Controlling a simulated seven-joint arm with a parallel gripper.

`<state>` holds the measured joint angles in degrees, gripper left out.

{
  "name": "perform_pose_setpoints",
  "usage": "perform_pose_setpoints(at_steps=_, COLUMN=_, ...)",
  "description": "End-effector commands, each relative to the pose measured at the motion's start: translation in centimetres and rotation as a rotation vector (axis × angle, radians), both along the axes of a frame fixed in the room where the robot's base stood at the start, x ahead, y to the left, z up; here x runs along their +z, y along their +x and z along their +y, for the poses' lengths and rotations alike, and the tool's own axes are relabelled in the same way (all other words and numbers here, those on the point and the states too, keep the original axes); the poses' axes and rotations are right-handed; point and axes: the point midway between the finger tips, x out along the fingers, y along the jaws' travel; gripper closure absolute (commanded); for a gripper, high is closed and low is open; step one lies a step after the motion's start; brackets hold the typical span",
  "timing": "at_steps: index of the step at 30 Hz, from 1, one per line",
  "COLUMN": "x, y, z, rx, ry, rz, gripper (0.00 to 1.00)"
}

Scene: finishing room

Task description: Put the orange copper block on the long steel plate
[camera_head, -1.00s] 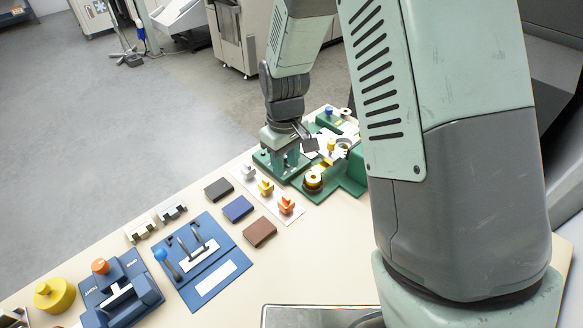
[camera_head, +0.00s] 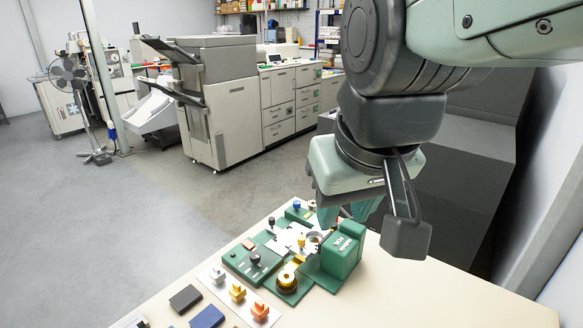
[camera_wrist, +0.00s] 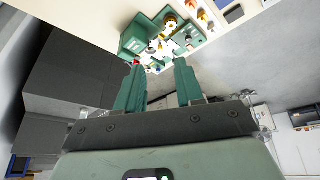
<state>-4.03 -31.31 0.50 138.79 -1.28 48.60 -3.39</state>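A small orange copper-coloured block (camera_head: 260,311) stands on a white sheet at the bottom of the head view, in line with a yellow block (camera_head: 237,292) and a silver-grey one (camera_head: 217,274). A flat copper-brown piece (camera_head: 248,244) lies on the green fixture. I cannot pick out the long steel plate with certainty; a pale metal plate (camera_head: 281,243) lies on the fixture. My gripper (camera_head: 346,212) hangs above and in front of the green machine, away from the blocks. In the wrist view my gripper (camera_wrist: 158,66) has its fingers apart with nothing between them.
The green machine (camera_head: 336,254) and green fixture (camera_head: 243,262) stand on the cream table (camera_head: 420,300), with a brass spool (camera_head: 287,279) beside them. Dark (camera_head: 185,298) and blue (camera_head: 207,317) flat blocks lie at front left. The table's right side is clear.

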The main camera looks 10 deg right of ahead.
Motion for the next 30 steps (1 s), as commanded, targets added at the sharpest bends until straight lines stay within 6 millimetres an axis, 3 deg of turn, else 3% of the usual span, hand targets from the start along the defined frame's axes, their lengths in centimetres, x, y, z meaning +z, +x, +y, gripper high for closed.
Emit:
perform_pose_setpoints(at_steps=3, x=0.8, y=-2.7, z=-0.8, rx=-0.062, ry=0.027, rz=-0.05, gripper=0.63)
perform_pose_setpoints(at_steps=8, x=1.0, y=-4.3, z=-1.1, rx=-0.097, ry=0.044, rz=-0.073, gripper=0.63)
perform_pose_setpoints(at_steps=30, x=1.0, y=-4.3, z=-1.2, rx=-0.099, ry=0.045, rz=-0.074, gripper=0.63)
